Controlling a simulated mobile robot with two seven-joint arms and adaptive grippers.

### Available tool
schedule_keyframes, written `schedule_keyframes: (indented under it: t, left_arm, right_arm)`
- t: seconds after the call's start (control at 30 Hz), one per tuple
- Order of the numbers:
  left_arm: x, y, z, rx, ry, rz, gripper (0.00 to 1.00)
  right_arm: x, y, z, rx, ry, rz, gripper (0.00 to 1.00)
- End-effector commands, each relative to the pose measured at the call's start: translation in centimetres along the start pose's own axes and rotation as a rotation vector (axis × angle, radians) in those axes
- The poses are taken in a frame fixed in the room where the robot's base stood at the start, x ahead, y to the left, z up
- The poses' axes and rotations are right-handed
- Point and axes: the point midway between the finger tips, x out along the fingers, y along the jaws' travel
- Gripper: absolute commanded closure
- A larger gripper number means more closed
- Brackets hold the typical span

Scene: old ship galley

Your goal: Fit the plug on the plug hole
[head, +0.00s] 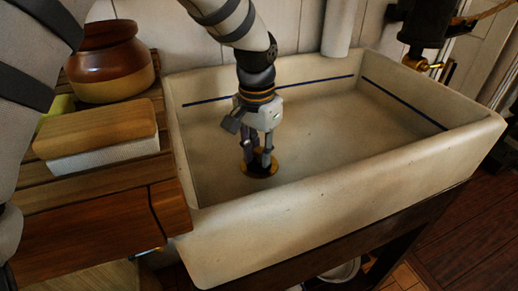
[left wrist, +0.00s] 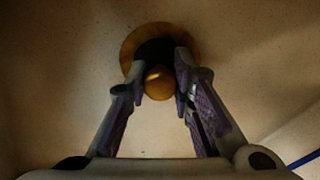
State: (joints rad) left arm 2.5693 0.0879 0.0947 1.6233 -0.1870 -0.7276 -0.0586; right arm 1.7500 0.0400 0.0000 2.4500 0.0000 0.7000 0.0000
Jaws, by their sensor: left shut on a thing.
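My left gripper (head: 257,163) points down into the pale stone sink (head: 330,195), low over the brass ring of the plug hole (head: 262,175) in the sink floor. In the left wrist view the ring (left wrist: 129,50) surrounds a dark middle. My left gripper's fingertips (left wrist: 160,76) are shut on the plug (left wrist: 159,84), whose round brass knob shows between them. The plug is over the near part of the hole in that view. Whether the dark area is the plug's body or the open hole, and whether the plug touches the ring, I cannot tell. My right gripper is not in view.
A wooden counter (head: 115,195) adjoins the sink's left side. A dark pump with a brass spout (head: 425,63) overhangs the back right corner. The sink's right floor is clear.

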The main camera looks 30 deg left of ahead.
Motion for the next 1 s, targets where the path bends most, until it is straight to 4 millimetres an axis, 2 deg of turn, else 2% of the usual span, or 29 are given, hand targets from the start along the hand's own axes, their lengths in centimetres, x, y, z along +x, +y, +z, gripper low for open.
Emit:
schedule_keyframes:
  t: [0.43, 0.47, 0.53, 0.57, 0.87, 1.0]
  left_arm:
    - [0.5, 0.0, 0.0, 0.000, 0.001, 0.000, 1.00]
    - [0.5, 0.0, 0.0, 0.000, 0.001, 0.000, 0.74]
    - [0.5, 0.0, 0.0, 0.000, 0.001, 0.000, 0.58]
    - [0.5, 0.0, 0.0, 0.000, 0.001, 0.000, 0.55]
    - [0.3, 0.0, 0.0, 0.000, 0.001, 0.000, 0.55]
    - [-2.1, 0.0, -0.1, 0.000, 0.006, -0.001, 0.55]
  right_arm:
    - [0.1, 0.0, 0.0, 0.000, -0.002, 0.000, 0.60]
    - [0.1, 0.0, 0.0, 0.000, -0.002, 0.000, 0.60]
    - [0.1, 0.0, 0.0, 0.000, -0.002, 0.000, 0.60]
    - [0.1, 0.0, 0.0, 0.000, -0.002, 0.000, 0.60]
    - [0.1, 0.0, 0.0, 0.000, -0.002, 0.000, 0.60]
    - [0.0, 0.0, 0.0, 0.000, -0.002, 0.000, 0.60]
